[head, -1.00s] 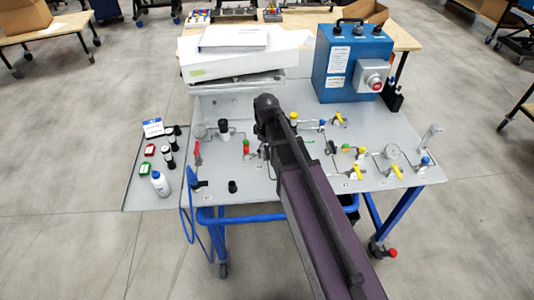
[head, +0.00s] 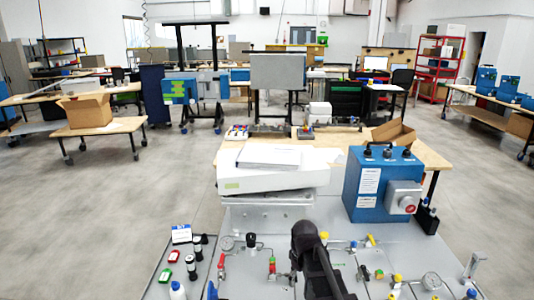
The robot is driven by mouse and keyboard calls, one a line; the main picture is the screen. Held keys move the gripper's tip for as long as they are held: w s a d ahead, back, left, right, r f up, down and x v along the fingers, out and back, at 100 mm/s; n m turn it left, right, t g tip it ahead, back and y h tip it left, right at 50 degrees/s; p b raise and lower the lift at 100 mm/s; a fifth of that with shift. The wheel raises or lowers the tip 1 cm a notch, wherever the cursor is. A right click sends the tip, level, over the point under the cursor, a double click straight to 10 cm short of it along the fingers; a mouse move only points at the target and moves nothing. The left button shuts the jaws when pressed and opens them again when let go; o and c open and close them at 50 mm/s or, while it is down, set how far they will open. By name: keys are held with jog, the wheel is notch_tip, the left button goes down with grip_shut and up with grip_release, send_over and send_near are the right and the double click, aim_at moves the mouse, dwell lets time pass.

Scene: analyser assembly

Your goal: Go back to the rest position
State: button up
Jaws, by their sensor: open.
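My dark arm (head: 316,268) reaches forward from the bottom edge over the middle of the grey panel table (head: 245,284). Its rounded dark joint (head: 305,236) stands in front of the panel's fittings. I cannot make out my gripper's fingers; the arm seems to hide them. No object shows in its hold.
Small bottles (head: 191,266) stand at left. A white analyser (head: 268,179) and a blue box (head: 383,186) stand behind. Open floor lies left.

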jog(key=s+d+m, duration=0.6)
jog(key=s+m, duration=0.2)
jog(key=s, duration=0.1)
jog(key=shift+s, duration=0.25)
jog(key=shift+w+a, duration=0.1)
dwell(2.0)
